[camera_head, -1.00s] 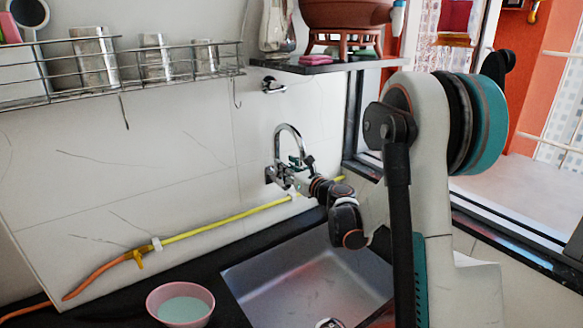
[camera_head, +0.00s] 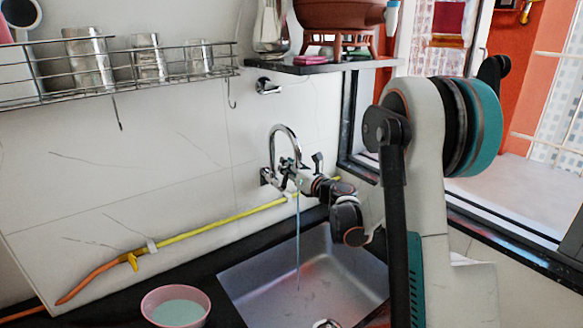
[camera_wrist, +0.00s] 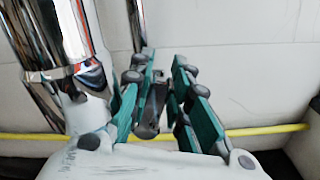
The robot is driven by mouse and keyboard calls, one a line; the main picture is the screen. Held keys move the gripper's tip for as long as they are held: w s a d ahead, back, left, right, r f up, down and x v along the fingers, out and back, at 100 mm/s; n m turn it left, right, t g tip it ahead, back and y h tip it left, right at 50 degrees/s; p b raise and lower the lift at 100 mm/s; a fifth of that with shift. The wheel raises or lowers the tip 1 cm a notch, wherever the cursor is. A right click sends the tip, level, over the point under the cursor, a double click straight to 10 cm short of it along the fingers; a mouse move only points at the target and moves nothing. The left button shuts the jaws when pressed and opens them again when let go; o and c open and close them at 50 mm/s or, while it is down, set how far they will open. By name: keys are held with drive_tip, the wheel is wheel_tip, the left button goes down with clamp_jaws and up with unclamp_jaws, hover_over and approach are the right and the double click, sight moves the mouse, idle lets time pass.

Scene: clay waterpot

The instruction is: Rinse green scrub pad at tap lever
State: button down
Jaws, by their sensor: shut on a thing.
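The chrome tap (camera_head: 284,128) is on the tiled wall above the sink, with its curved spout facing down. A thin stream of water (camera_head: 298,245) falls from it into the sink. My gripper (camera_head: 288,164) is at the tap body, partly hiding it. In the wrist view, its teal fingers (camera_wrist: 160,78) stand on both sides of a dark grey piece (camera_wrist: 152,108), which looks like the tap lever, and are shut on it. Chrome pipe (camera_wrist: 60,40) is close at the left of the fingers.
The steel sink (camera_head: 250,300) is below my arm. A pink bowl (camera_head: 148,306) of pale liquid stands on the dark counter at its left. A yellow hose (camera_head: 215,222) runs along the wall. A wire rack (camera_head: 180,70) and a shelf (camera_head: 325,68) hang above.

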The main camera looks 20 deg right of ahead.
drive_tip(key=c, duration=1.5)
unclamp_jaws()
drive_tip(key=shift+o, duration=0.2)
drive_tip(key=s+d, duration=0.2)
drive_tip(key=s, duration=0.9)
drive_tip(key=shift+s+d, duration=0.25)
drive_tip(key=shift+s, duration=0.15)
